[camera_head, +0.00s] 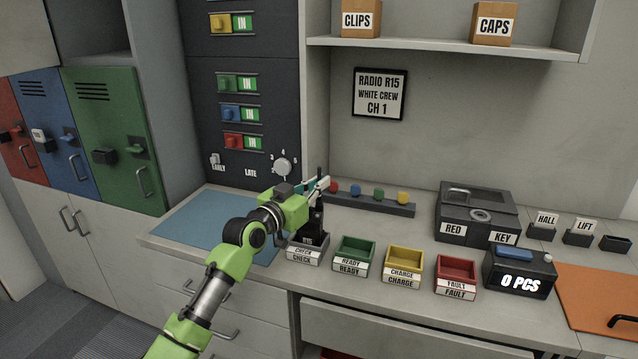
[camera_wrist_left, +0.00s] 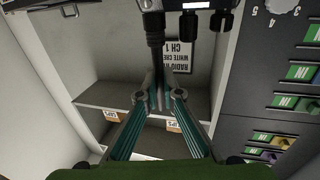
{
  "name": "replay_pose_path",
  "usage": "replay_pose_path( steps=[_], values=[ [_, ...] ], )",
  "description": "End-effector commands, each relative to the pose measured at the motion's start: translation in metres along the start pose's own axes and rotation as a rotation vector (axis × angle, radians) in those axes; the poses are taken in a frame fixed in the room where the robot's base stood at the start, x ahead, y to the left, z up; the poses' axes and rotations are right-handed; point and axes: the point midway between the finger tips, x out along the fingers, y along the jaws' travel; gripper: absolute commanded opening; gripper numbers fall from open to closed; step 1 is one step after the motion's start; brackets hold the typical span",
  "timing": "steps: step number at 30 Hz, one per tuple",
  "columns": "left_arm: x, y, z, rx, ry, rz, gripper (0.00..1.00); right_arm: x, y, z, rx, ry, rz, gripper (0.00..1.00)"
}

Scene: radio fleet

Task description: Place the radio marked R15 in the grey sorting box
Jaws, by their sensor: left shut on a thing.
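A black radio (camera_head: 317,217) with a thin antenna stands roughly upright at the grey sorting box (camera_head: 305,256), which is labelled CHECK. Its lower end is at the box's opening; I cannot tell whether it touches the bottom. My left gripper (camera_head: 318,187) is shut on the radio near its top. In the left wrist view the teal fingers (camera_wrist_left: 160,100) close towards the antenna of the radio (camera_wrist_left: 156,32), whose knobs show at the top edge. My right gripper is not in view.
Green READY (camera_head: 352,264), yellow CHARGE (camera_head: 402,278) and red FAULT (camera_head: 455,289) boxes stand in a row to the right. A strip with coloured knobs (camera_head: 366,203) lies behind. A wall sign (camera_head: 380,94) reads RADIO R15, WHITE CREW, CH 1. A blue mat (camera_head: 200,219) lies clear at left.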

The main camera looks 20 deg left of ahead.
Motion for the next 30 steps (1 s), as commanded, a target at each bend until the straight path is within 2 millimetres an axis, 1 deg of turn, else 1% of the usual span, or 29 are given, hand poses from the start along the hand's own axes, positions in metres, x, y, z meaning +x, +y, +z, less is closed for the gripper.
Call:
replay_pose_path(
  steps=[1,2,3,13,17,20,23,30],
  values=[
    [0.0,0.0,0.0,0.0,0.0,0.0,0.11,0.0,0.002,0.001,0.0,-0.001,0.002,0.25],
    [0.0,0.0,0.0,0.0,0.0,0.0,0.19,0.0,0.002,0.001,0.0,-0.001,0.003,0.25],
    [0.0,0.0,0.0,0.0,0.0,0.0,0.23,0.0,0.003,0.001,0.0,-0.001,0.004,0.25],
    [-0.001,0.0,0.0,0.0,0.0,0.0,0.23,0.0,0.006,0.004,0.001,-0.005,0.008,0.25],
    [-0.008,0.0,0.001,-0.001,-0.001,0.001,0.23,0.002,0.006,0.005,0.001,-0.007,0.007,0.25],
    [-0.02,0.0,0.002,0.0,0.0,0.0,0.23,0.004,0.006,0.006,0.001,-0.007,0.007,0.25],
    [-0.037,0.0,0.002,0.002,-0.001,0.0,0.23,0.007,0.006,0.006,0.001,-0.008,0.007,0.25],
    [-0.082,0.0,0.003,0.002,-0.002,0.0,0.23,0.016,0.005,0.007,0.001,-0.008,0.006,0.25]
  ],
)
